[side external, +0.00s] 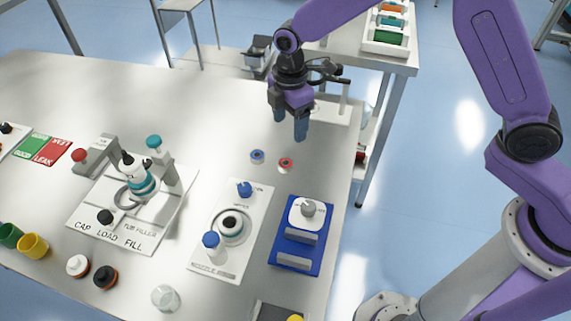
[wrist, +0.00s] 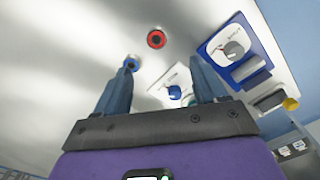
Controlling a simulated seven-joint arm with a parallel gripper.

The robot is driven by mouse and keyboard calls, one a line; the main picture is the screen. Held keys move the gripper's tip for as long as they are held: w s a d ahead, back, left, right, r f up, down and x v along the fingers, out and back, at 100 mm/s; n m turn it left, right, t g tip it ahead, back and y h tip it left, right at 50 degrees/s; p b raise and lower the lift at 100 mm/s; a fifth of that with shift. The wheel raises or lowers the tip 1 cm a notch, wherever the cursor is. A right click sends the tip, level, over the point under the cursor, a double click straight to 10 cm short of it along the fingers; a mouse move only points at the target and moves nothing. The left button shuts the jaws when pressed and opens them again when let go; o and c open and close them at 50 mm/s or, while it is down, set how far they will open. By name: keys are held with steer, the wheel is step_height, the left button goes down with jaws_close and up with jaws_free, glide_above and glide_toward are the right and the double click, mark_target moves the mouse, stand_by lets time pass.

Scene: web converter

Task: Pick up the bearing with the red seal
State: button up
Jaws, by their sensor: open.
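The bearing with the red seal (side external: 286,164) lies on the metal table, and it shows in the wrist view (wrist: 156,39) as a red ring with a dark centre. A bearing with a blue seal (side external: 257,156) lies just left of it in the side view; in the wrist view it (wrist: 133,63) is partly hidden behind the left finger. My gripper (side external: 290,130) is above the table, behind and above both bearings in the side view. Its two blue fingers (wrist: 170,85) are apart with nothing between them.
A blue device (side external: 300,238) and a white station with blue knobs (side external: 228,238) stand in front of the bearings. A tube filler station (side external: 130,205) stands to the left. The table's right edge is close to the red bearing.

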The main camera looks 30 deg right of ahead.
glide_above(286, 162)
steer(key=f, duration=0.8)
steer(key=shift+s+d, duration=0.25)
steer(key=shift+s, duration=0.15)
steer(key=shift+w+a+f, duration=0.15)
steer(key=shift+w+f, duration=0.05)
steer(key=shift+f, duration=1.15)
steer(key=shift+w+a+f, duration=0.1)
steer(key=shift+w+f, duration=0.05)
steer(key=shift+f, duration=1.2)
steer(key=c, duration=1.3)
steer(key=shift+r, duration=0.15)
